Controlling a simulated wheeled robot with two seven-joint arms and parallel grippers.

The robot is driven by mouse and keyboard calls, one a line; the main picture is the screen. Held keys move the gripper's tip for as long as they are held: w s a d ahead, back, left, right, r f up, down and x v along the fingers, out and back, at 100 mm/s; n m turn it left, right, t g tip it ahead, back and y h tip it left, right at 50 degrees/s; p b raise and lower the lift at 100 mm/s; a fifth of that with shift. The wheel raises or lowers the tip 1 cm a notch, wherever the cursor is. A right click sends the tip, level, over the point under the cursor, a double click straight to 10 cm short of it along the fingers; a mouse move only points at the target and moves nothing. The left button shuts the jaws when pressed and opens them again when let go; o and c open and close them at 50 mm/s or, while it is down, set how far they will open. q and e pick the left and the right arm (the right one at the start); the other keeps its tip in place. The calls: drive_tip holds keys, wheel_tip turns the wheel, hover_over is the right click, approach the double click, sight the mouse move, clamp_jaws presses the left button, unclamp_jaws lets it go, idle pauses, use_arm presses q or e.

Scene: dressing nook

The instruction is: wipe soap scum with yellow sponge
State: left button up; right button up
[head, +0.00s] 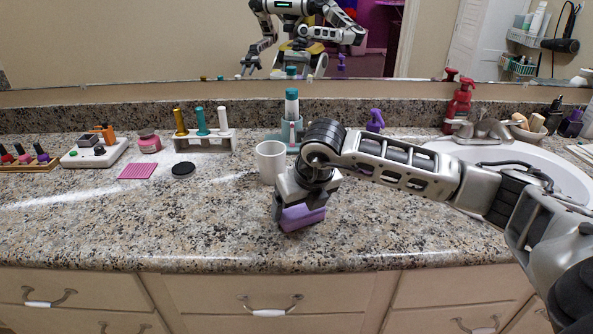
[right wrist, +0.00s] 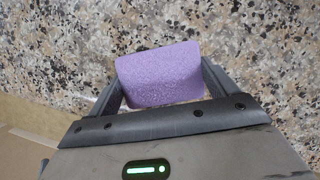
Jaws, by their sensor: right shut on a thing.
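A purple block that looks like a sponge (head: 301,217) is near the front edge of the granite counter (head: 200,230). No yellow sponge shows. My right gripper (head: 287,207) points down and is shut on the purple sponge. In the right wrist view the sponge (right wrist: 160,76) sits between both fingers, above speckled stone. I cannot tell whether it touches the counter. No soap scum can be told apart from the speckle and pale glare on the counter. My left gripper is not in view, apart from the mirror's reflection of the robot.
A white mug (head: 270,161) stands just behind my right gripper. A teal holder (head: 284,137) with bottles is behind it. A sink (head: 545,172) and red pump bottle (head: 461,101) are at right. A black disc (head: 183,169) and pink pad (head: 137,171) lie left. The front-left counter is clear.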

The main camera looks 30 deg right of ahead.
wheel_tip(320, 180, up, 3)
drive_tip(key=shift+s+p, duration=0.1)
drive_tip(key=shift+p, duration=0.3)
drive_tip(key=shift+r, duration=0.35)
drive_tip(key=shift+d+r+p, duration=0.1)
drive_tip(key=shift+r+p, duration=1.2)
drive_tip(key=shift+r, duration=0.65)
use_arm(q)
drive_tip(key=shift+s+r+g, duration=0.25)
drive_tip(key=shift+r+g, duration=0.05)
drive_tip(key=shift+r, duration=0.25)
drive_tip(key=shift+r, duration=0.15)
